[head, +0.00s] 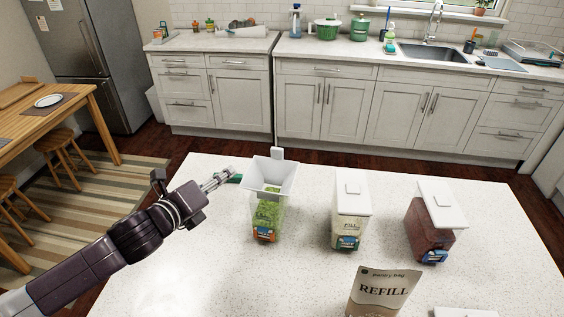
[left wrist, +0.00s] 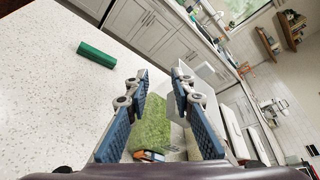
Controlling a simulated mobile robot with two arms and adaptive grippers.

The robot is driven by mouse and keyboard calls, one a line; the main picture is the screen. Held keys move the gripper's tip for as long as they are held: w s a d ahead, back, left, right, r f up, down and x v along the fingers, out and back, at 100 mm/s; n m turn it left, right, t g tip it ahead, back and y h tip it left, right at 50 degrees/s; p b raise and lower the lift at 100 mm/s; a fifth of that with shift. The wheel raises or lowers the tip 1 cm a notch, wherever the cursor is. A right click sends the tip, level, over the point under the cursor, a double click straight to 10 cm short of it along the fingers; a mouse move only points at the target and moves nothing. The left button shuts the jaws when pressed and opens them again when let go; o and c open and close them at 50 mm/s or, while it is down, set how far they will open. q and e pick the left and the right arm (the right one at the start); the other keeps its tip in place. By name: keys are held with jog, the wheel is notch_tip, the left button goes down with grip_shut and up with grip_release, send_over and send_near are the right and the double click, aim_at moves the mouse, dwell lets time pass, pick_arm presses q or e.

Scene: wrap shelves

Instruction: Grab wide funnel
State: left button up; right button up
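The wide funnel (head: 279,174) is pale grey and square-mouthed. In the head view it sits on top of a clear container (head: 266,219) of green contents, left of centre on the counter. My left gripper (head: 230,174) comes in from the left and points at the funnel's left side, with a small gap between them. In the left wrist view its two blue-padded fingers (left wrist: 167,92) are apart with nothing clamped between them. The green-filled container (left wrist: 151,122) shows beyond and between the fingers. My right gripper is not in view.
A white-lidded container (head: 351,215) and one with dark red contents (head: 428,232) stand to the right. A refill bag (head: 383,290) stands in front. A green block (left wrist: 97,54) lies on the counter (head: 210,262) behind the gripper. The counter's front left is clear.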

aim_at(251, 169)
pick_arm(q)
jog(key=w+d+p, duration=0.1)
jog(key=d, duration=0.1)
jog(key=w+d+f+m+p, duration=0.1)
jog(key=d, duration=0.1)
jog(key=w+d+m+p, duration=0.1)
jog(key=w+d, duration=0.1)
jog(key=shift+d+f+g+h, duration=0.15)
jog(key=shift+d+g+h, duration=0.1)
jog(key=shift+g+h, duration=0.15)
jog(key=shift+w+d+f, duration=0.15)
jog(key=shift+w+d, duration=0.05)
jog(key=shift+w, duration=0.15)
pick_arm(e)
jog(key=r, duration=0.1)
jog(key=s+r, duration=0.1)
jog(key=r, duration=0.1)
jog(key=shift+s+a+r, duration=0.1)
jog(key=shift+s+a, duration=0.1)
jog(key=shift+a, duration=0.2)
pick_arm(q)
jog(key=shift+c, duration=0.5)
grip_shut()
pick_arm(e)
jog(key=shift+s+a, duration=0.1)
